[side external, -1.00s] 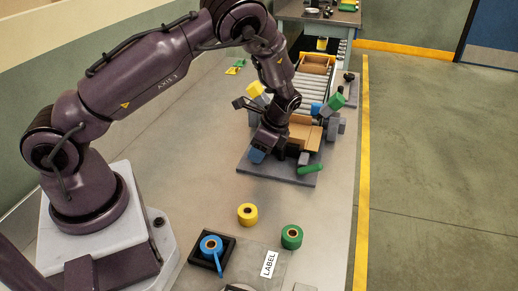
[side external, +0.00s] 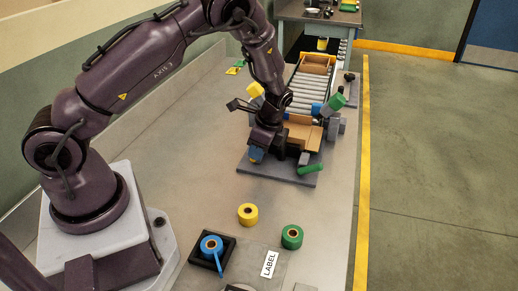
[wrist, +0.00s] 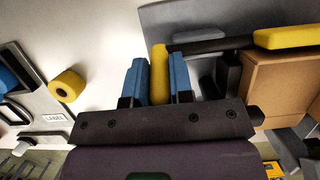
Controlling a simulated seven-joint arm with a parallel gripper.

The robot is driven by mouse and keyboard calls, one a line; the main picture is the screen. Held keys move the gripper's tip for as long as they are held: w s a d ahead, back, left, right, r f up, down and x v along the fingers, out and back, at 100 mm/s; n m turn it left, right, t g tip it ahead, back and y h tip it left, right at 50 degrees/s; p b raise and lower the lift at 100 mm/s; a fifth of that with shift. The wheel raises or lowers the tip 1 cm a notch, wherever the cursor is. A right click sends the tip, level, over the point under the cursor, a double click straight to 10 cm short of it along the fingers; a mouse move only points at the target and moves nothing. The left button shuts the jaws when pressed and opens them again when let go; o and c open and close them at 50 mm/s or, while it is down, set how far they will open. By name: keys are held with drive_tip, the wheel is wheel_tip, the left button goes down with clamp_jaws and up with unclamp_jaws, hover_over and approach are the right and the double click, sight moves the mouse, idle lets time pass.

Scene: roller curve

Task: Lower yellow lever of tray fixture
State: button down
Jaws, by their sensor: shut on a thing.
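The tray fixture is a grey base plate (side external: 282,179) with a cardboard box (side external: 301,132) on it and levers around it. My gripper (wrist: 158,72) is at the plate's near left corner, its blue fingers closed on both sides of a yellow lever handle (wrist: 159,76). A second yellow handle (side external: 256,89) stands raised at the fixture's back left and shows at the upper right of the wrist view (wrist: 288,37).
A green handle (side external: 310,168) lies low at the plate's front right; another green handle (side external: 337,101) and a blue one stand at the back right. A roller conveyor (side external: 303,87) runs behind. Yellow tape (side external: 247,214), green tape (side external: 292,236) and blue tape (side external: 211,246) sit in front.

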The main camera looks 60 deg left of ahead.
drive_tip(key=t+h, duration=0.1)
drive_tip(key=s+a+t+h, duration=0.1)
drive_tip(key=t+h, duration=0.1)
drive_tip(key=shift+a, duration=0.15)
drive_tip(key=shift+s+a+f+t+h, duration=0.1)
drive_tip(key=shift+s+a+t+h, duration=0.1)
drive_tip(key=shift+t+h, duration=0.35)
drive_tip(key=shift+s+a+f+t+h, duration=0.1)
drive_tip(key=shift+s+t+h, duration=0.05)
drive_tip(key=shift+t+h, duration=0.4)
drive_tip(key=c, duration=1)
unclamp_jaws()
drive_tip(key=v, duration=1.3)
drive_tip(key=shift+s, duration=0.2)
drive_tip(key=shift+a+f, duration=0.15)
